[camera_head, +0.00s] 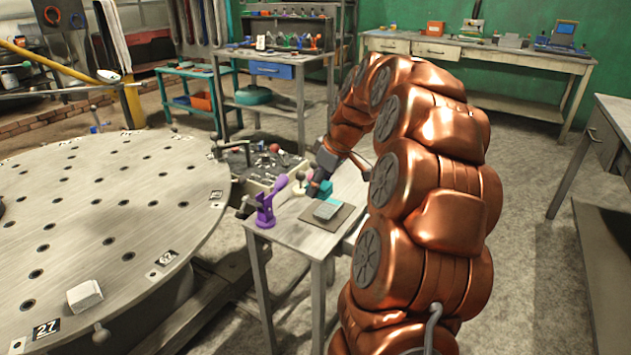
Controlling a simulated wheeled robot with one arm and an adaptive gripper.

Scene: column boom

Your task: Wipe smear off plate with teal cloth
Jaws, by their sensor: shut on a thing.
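My gripper (316,189) is low over the small side table at the end of my copper-coloured arm. It is shut on a teal thing (326,186), which looks like the cloth. The teal cloth is small and partly hidden by the fingers, and I cannot tell whether it touches the tabletop. A flat grey-brown square plate (344,218) lies on the same table, just nearer than the gripper, with a grey block on it. A large round metal plate (100,200) with holes fills the left. I cannot make out a smear on either.
A purple clamp-like stand (266,207) stands at the small table's (310,240) left edge. A cluttered tray (262,163) lies behind it. A pale block (85,295) sits on the round plate.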

